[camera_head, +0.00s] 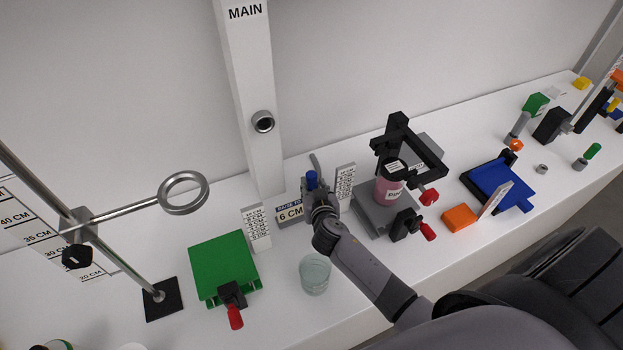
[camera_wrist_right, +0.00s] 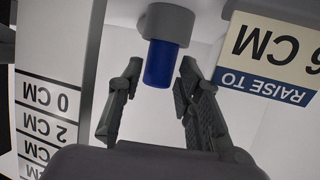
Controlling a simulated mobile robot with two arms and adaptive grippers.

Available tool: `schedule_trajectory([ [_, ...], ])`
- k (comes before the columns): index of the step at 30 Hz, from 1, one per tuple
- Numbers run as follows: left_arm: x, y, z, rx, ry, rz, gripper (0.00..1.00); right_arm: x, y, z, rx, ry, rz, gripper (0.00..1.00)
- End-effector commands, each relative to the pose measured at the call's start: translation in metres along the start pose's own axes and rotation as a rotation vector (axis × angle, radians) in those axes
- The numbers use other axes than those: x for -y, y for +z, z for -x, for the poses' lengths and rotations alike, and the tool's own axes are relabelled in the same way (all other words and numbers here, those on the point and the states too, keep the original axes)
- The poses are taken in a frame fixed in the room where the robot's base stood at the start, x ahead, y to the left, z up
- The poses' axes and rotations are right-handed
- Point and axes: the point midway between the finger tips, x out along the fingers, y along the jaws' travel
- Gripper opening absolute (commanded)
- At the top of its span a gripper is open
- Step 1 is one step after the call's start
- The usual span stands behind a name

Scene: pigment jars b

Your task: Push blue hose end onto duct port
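The blue hose end (camera_head: 311,180) stands on the bench beside the white column marked MAIN. In the right wrist view the blue hose end (camera_wrist_right: 160,64) sticks out of a grey collar. My right gripper (camera_wrist_right: 161,64) is open, its fingertips on either side of the blue end with visible gaps. In the head view my right gripper (camera_head: 315,193) is at the hose end and partly hides what is below it. The duct port (camera_head: 262,121), a grey ring with a dark opening, is on the column above and left of the gripper. My left gripper is not in view.
A "RAISE TO 6 CM" sign (camera_head: 290,213) and a marked white card (camera_head: 345,182) stand close to the gripper. A glass beaker (camera_head: 315,275) is below it, a green platform (camera_head: 224,262) left, and a grey stand with a pink jar (camera_head: 387,190) right.

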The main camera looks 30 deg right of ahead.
Motion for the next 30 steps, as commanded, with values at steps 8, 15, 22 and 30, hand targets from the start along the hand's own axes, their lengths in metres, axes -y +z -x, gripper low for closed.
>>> schedule_trajectory([
  [8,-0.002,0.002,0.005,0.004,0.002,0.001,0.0,0.0,0.0,-0.019,0.0,-0.001,0.001,0.32],
  [15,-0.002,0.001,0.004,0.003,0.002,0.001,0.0,0.0,0.0,-0.019,0.0,-0.001,0.0,0.3],
  [22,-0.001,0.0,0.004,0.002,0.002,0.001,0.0,0.0,0.0,-0.019,0.0,0.0,0.0,0.15],
  [30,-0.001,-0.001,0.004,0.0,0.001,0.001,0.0,0.0,0.0,-0.019,-0.001,0.0,0.0,0.0],
])
